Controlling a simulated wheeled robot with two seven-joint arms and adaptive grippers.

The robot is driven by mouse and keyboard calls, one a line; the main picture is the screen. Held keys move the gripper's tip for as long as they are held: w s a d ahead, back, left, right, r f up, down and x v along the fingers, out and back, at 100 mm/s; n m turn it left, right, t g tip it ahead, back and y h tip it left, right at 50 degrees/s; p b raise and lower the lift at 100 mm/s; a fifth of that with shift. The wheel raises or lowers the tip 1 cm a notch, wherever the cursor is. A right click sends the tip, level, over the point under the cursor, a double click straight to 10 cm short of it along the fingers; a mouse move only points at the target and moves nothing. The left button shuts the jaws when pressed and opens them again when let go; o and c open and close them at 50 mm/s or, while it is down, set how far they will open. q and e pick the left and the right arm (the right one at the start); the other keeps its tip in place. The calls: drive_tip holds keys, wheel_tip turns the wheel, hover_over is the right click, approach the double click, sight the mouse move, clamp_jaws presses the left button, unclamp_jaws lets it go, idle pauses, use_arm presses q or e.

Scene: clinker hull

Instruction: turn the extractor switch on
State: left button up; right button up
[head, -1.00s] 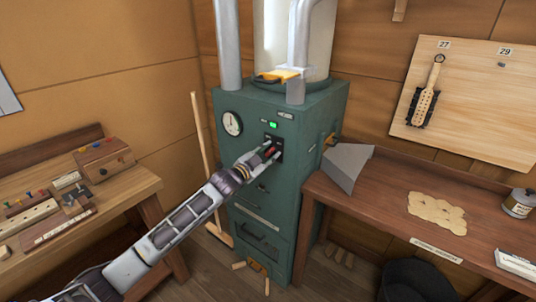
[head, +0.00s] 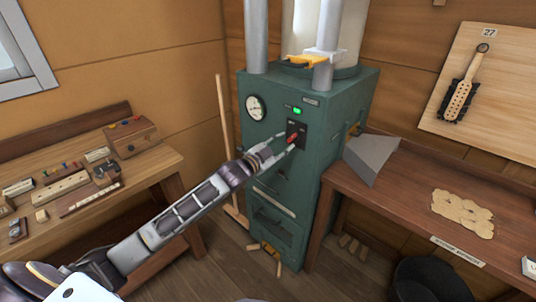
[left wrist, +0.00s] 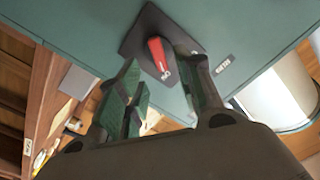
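The extractor switch is a red lever (head: 293,138) on a black plate (head: 302,128) on the front of the green cabinet (head: 345,110). A lamp (head: 298,111) above the plate glows green. In the left wrist view the red lever (left wrist: 158,56) stands tilted on its dark plate (left wrist: 147,30), just past the fingertips. My left gripper (head: 285,145) is in front of the plate with its fingers apart. In the left wrist view it is open and empty (left wrist: 163,83), and I see no finger touching the lever. My right gripper is not in view.
A round gauge (head: 256,107) sits left of the switch. A yellow-handled part (head: 305,61) is on the pipe above. A workbench with small tools (head: 150,170) stands left, a brown bench (head: 420,195) right. A wooden pole (head: 225,140) leans beside the cabinet.

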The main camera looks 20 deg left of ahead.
use_arm(q)
drive_tip(key=v, duration=0.7)
idle(0.5)
drive_tip(key=shift+r, duration=0.1)
drive_tip(key=shift+d, duration=0.1)
idle(0.4)
